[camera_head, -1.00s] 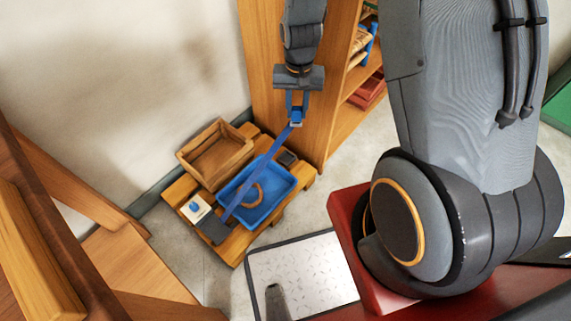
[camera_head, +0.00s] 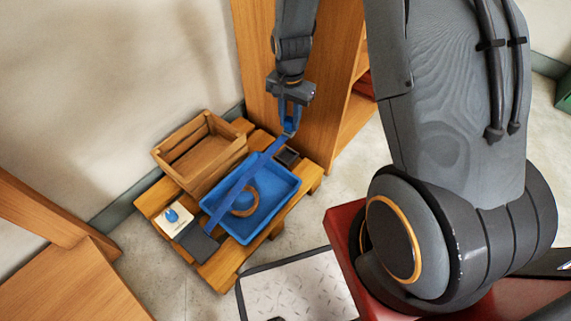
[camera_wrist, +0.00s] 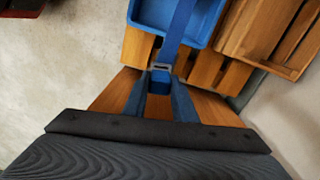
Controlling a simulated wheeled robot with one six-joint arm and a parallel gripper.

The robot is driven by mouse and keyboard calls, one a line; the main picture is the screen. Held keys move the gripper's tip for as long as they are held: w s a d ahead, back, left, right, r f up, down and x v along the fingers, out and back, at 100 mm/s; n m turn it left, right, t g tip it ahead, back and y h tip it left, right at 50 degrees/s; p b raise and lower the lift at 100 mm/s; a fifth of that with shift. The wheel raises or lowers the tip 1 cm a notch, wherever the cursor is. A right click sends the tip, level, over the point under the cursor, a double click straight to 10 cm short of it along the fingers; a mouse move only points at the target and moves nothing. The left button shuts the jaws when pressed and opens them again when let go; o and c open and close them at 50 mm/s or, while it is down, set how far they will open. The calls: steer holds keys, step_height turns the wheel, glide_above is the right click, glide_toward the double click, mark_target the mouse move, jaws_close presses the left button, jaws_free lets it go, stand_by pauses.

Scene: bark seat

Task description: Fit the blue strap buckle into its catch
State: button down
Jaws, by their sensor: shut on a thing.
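My gripper (camera_head: 290,124) is shut on the blue strap buckle (camera_head: 289,131), above the back right of a wooden pallet. In the wrist view the buckle (camera_wrist: 161,69) shows a blue body and a metal bar between my blue fingertips (camera_wrist: 160,86). The blue strap (camera_head: 247,174) runs taut from the buckle, down across a blue tray, to a dark grey pad (camera_head: 197,243) at the pallet's front left. A small dark square holder (camera_head: 287,155), perhaps the catch, sits on the pallet just below my gripper. Its opening is not clear.
The blue tray (camera_head: 292,187) holds a brown ring (camera_head: 245,202). A wooden crate (camera_head: 185,147) stands behind it, and a white box with a blue mark (camera_head: 170,219) at the left. A wooden shelf unit (camera_head: 258,60) rises close behind my gripper. The pallet (camera_head: 221,272) stands on grey floor.

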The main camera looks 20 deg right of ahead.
steer(key=shift+m, duration=0.9)
steer(key=w+f+b, duration=0.1)
steer(key=f+b, duration=0.2)
steer(key=f, duration=0.2)
steer(key=f+b, duration=0.4)
steer(key=f, duration=0.2)
steer(key=w+f+b, duration=0.1)
steer(key=f+b, duration=0.3)
steer(key=f, duration=0.1)
steer(key=shift+w+f, duration=0.35)
steer(key=shift+f, duration=0.05)
steer(key=shift+f, duration=0.3)
steer(key=c, duration=1.5)
jaws_free()
steer(key=shift+o, duration=0.2)
step_height(320, 180, up, 13)
steer(key=p, duration=0.6)
